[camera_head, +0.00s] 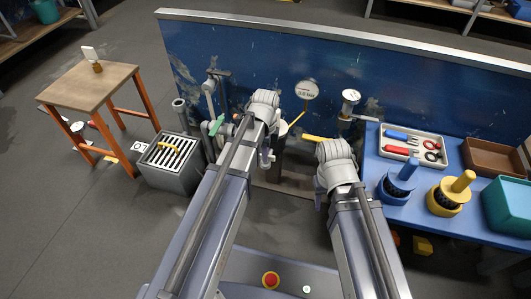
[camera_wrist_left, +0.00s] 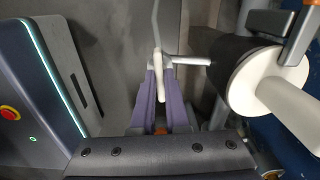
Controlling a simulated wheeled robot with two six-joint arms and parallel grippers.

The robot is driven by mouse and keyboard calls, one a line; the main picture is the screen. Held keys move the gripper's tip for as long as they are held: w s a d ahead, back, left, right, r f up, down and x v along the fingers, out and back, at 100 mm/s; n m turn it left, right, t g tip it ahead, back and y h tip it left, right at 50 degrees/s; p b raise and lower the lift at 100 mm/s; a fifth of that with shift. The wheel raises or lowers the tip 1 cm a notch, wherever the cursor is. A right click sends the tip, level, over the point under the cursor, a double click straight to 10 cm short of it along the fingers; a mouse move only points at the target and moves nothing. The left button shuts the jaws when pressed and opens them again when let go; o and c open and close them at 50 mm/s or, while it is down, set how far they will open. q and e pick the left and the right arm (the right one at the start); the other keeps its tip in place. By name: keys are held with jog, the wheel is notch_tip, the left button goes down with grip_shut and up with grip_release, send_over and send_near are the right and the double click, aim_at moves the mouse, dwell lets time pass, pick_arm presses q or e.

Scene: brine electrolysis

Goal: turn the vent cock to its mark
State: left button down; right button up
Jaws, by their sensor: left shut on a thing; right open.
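In the left wrist view, my left gripper (camera_wrist_left: 162,75) has its two purple fingers shut on a pale, slim handle (camera_wrist_left: 160,88), which looks like the vent cock's lever. The handle runs down between the fingers, and a light grey stub (camera_wrist_left: 192,61) reaches right from its top. No mark can be made out. In the head view my left arm (camera_head: 220,190) reaches forward to the pipework at the blue panel and hides most of the grip. My right arm (camera_head: 355,215) is extended to its right; its fingers are hidden.
A white disc (camera_wrist_left: 246,84) on a dark cylinder is close right of the left gripper. The head view shows a pressure gauge (camera_head: 307,89), a green lever (camera_head: 216,125), a yellow bar (camera_head: 319,138), a grated grey box (camera_head: 158,172) and a blue bench (camera_head: 400,199) with trays.

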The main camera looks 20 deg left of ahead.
pick_arm(q)
jog(key=shift+m, duration=0.6)
jog(key=c, duration=0.9)
grip_release()
jog(key=shift+r, duration=0.1)
notch_tip(320, 180, up, 8)
jog(key=p, duration=0.8)
jog(key=shift+f, duration=0.2)
